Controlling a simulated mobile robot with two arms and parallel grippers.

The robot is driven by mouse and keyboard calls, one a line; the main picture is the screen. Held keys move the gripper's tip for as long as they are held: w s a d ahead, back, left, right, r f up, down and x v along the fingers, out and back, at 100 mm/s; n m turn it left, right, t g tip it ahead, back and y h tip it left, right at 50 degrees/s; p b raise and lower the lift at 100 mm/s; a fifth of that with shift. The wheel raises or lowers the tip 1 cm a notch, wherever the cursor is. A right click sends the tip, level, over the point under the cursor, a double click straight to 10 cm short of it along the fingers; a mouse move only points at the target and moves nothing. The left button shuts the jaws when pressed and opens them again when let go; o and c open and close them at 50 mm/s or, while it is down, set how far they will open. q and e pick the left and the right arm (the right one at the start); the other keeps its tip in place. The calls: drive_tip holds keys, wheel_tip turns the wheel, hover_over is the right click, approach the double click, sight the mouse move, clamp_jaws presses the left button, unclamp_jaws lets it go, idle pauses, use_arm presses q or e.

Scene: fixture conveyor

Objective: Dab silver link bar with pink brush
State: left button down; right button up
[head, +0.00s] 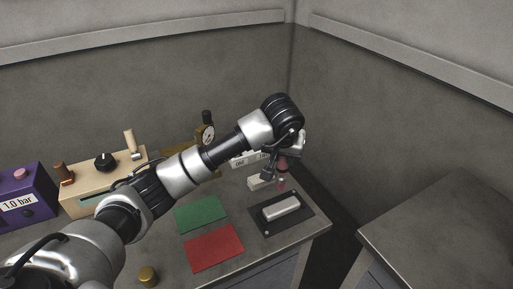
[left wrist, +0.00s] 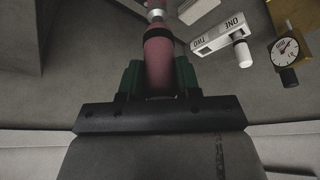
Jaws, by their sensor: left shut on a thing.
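The silver link bar (head: 281,208) lies on a black plate (head: 296,224) near the right end of the bench. My left gripper (head: 277,168) is above the plate's back edge and is shut on the pink brush (head: 282,184), which points down. In the left wrist view the pink brush handle (left wrist: 158,62) stands between the dark green finger pads (left wrist: 158,80). Its metal collar is at the top edge and its tip is out of that view. The brush end appears close to the bar's back side in the head view; whether they touch cannot be told. My right gripper is not in view.
A green mat (head: 201,213) and a red mat (head: 214,248) lie left of the plate. A white labelled block (left wrist: 222,35) and a dial gauge (head: 205,135) stand behind. A beige box (head: 88,192), a purple box (head: 24,198) and a brass knob (head: 148,275) are further left. A gap separates another table (head: 440,235).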

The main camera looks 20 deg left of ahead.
sight(285, 173)
use_arm(q)
drive_tip(key=shift+d, duration=0.3)
drive_tip(key=shift+w+d+f, duration=0.15)
drive_tip(key=shift+w+d, duration=0.1)
drive_tip(key=shift+w, duration=0.05)
drive_tip(key=shift+s+f+b, duration=0.1)
drive_tip(key=shift+f+b, duration=0.05)
drive_tip(key=shift+b, duration=0.3)
wheel_tip(285, 173, down, 4)
drive_tip(key=b, duration=0.3)
drive_tip(key=shift+f, duration=0.15)
drive_tip(key=shift+a+f+b, duration=0.1)
drive_tip(key=shift+f+b, duration=0.8)
drive_tip(key=shift+b, duration=0.15)
drive_tip(key=shift+f, duration=0.2)
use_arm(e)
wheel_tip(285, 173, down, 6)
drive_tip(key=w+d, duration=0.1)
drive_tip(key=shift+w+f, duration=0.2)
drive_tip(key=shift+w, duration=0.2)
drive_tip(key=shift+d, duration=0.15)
use_arm(q)
drive_tip(key=shift+b, duration=0.4)
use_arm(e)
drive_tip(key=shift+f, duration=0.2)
